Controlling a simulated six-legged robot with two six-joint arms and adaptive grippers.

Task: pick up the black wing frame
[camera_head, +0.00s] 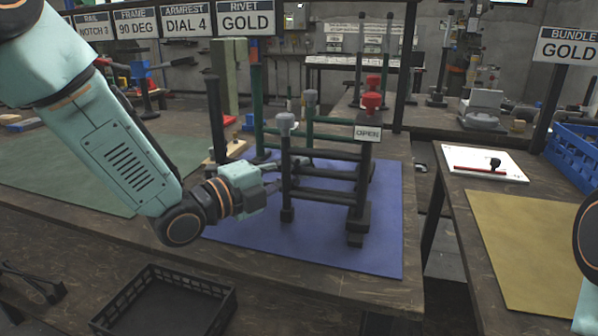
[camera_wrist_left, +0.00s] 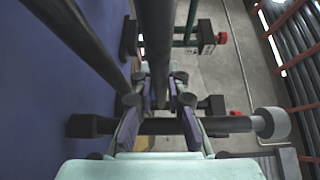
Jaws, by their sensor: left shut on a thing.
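The black wing frame (camera_head: 362,190) stands upright on the blue mat (camera_head: 385,255), with dark posts joined by several horizontal bars. Its near left post has a grey cap, and a red cap and an OPEN sign (camera_head: 368,133) show at its right post. My left gripper (camera_head: 272,188) reaches in from the left at the near left post, at about mid height. In the left wrist view the two fingers (camera_wrist_left: 158,100) are closed on either side of a dark bar of the frame (camera_wrist_left: 155,40). The exact contact is partly hidden. My right gripper is outside the views.
A green post (camera_head: 257,110) stands behind the frame. A black crate (camera_head: 230,300) is at the front below the table edge. The right table holds a tan mat (camera_head: 530,240), a white board (camera_head: 485,155) and a blue crate (camera_head: 575,150). A gap separates the two tables.

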